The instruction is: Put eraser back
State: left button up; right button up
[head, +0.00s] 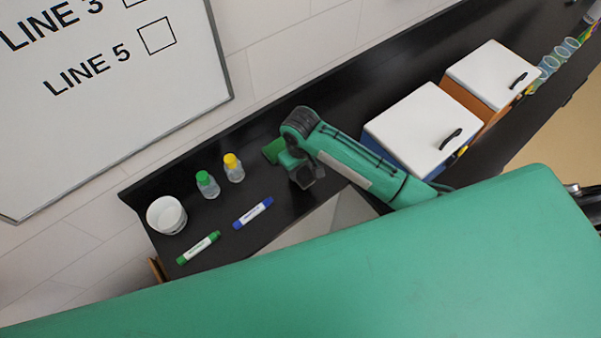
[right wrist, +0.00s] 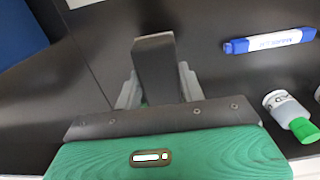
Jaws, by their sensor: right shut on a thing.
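The eraser (right wrist: 155,68) looks like a dark block in the right wrist view, held between the two grey fingers of my right gripper (right wrist: 158,92). In the head view my right gripper (head: 300,172) is over the dark bench, right of the bottles, and the eraser is a small dark shape there, hard to tell from the fingers. The gripper is shut on it. Whether the eraser touches the bench I cannot tell. My left gripper is not in view.
On the black bench (head: 285,215) stand a white pot (head: 167,215), a green-capped bottle (head: 207,184) and a yellow-capped bottle (head: 234,168). Green (head: 198,247) and blue (head: 253,212) markers lie nearby. White-lidded blue (head: 412,128) and orange (head: 490,75) boxes stand right. A whiteboard (head: 110,100) is upper left.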

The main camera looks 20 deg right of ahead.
aim_at(300, 175)
notch_tip(300, 175, down, 4)
jog(key=shift+a+r+p, duration=0.1)
jog(key=shift+r+p, duration=0.05)
jog(key=shift+p, duration=0.35)
jog(key=shift+f, duration=0.4)
jog(key=shift+f, duration=0.1)
jog(key=o, duration=0.9)
jog(key=shift+r+b, duration=0.3)
jog(key=shift+r, duration=0.3)
notch_tip(300, 175, up, 10)
jog(key=b, duration=0.3)
jog(key=shift+r+b, duration=0.15)
jog(key=shift+b, duration=0.15)
jog(key=shift+r, duration=0.4)
